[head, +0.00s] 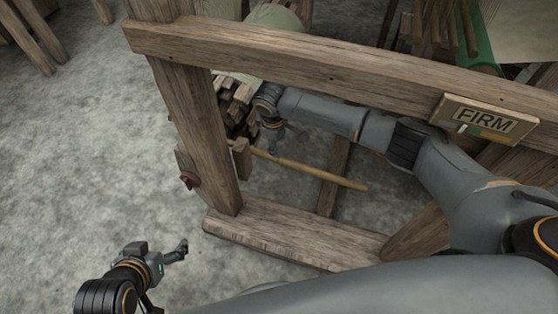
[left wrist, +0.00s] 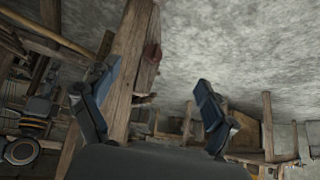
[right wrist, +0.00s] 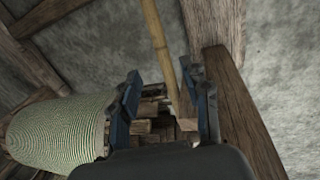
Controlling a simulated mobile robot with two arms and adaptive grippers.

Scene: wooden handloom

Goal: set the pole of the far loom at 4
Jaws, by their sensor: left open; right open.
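The pole (head: 312,172) is a long tan rod, slanting inside the loom's wooden frame (head: 196,125). Its left end is by a small wooden block on the post; its right end hangs free. My right gripper (head: 281,138) is open above the pole near its left part. In the right wrist view the pole (right wrist: 157,40) runs between the open fingers, closer to the right one; I cannot tell whether it touches. My left gripper (head: 172,256) is open and empty, outside the frame at lower left. No number 4 can be read.
Stacked wooden pieces (head: 236,98) lie behind the post. A patterned cloth roll (right wrist: 60,130) is beside my right gripper. A red-brown knob (head: 189,180) sits on the post.

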